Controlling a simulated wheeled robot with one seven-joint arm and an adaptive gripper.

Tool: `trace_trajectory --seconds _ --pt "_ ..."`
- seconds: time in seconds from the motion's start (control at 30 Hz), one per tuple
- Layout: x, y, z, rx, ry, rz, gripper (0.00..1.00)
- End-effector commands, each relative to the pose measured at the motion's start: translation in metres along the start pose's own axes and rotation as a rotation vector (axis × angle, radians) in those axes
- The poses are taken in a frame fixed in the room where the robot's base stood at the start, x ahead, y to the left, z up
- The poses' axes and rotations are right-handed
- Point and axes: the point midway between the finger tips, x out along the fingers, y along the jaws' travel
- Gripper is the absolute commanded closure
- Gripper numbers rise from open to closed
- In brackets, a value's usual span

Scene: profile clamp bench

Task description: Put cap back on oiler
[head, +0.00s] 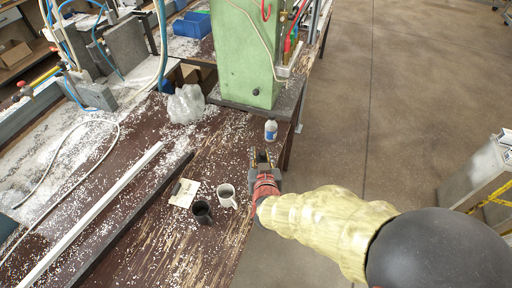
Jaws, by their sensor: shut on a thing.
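The oiler (270,130) is a small whitish bottle with a blue label, standing upright near the right edge of the bench, by the green column's base. My gripper (261,156) is just in front of the oiler, over the bench's right edge, with its fingers towards it. A small gap shows between gripper and oiler. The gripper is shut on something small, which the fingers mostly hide. I see no loose cap on the bench, so the held thing appears to be the cap, though its shape is not clear.
A white mug (227,196), a dark mug (202,212) and a paper card (184,193) lie left of my gripper. A green machine column (247,60) stands behind the oiler. A clear plastic bag (186,104) and long profiles (95,208) are further left. Open floor is right.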

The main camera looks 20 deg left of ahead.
Motion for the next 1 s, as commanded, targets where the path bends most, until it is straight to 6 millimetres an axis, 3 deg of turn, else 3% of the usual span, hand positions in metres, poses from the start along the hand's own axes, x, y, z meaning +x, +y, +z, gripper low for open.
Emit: trace_trajectory --seconds 0.1,0.3,1.0 --pt "-0.028 0.005 -0.004 0.000 0.002 -0.002 0.89" --pt "-0.054 0.011 -0.004 0.001 0.003 -0.001 0.89" --pt "-0.079 0.013 -0.043 0.000 0.002 -0.001 0.89"
